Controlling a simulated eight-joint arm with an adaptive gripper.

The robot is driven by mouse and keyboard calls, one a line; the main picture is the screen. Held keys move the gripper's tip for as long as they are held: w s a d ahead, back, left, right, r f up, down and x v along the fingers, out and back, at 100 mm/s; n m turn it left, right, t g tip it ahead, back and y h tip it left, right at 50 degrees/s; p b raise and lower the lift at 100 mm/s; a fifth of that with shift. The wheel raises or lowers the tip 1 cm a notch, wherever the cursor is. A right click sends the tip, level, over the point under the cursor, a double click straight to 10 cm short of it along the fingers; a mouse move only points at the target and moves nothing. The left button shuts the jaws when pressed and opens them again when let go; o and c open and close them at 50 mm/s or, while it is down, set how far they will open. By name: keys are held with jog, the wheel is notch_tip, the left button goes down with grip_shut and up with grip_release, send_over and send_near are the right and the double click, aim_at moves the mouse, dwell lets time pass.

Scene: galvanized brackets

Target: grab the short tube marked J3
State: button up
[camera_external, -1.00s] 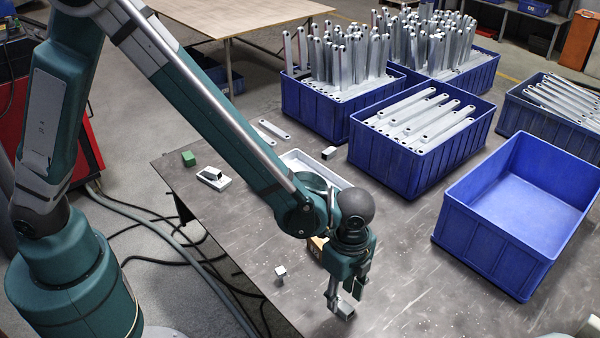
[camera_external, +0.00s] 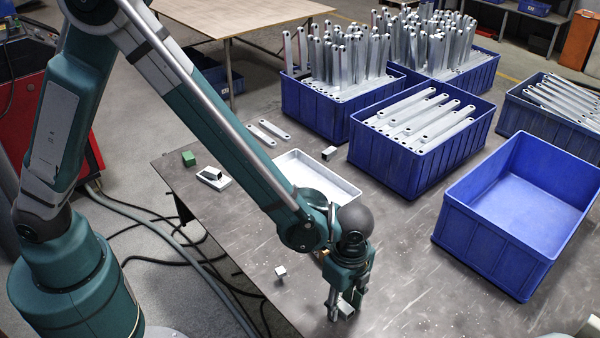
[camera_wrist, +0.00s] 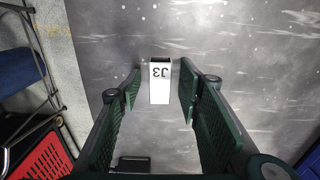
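The short tube marked J3 (camera_wrist: 160,82) is a small pale metal piece with a dark open end. In the wrist view it lies on the dark grey table between my two fingers, its label upside down. Gaps show between it and both fingers. My gripper (camera_wrist: 160,95) is open, with a green finger pad on each side. In the external view my gripper (camera_external: 339,306) is low over the near part of the table. The tube (camera_external: 346,309) shows there at the fingertips, partly hidden by them.
A shallow white tray (camera_external: 345,186) lies behind my arm. A small pale piece (camera_external: 280,271) stands left of my gripper. Another short tube (camera_external: 328,153), a green block (camera_external: 188,158) and an empty blue crate (camera_external: 480,235) are farther off.

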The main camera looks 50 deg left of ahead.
aim_at(343, 304)
jog(key=c, duration=1)
jog(key=shift+o, duration=0.2)
jog(key=shift+r, duration=0.1)
notch_tip(343, 304, up, 10)
jog(key=p, duration=0.2)
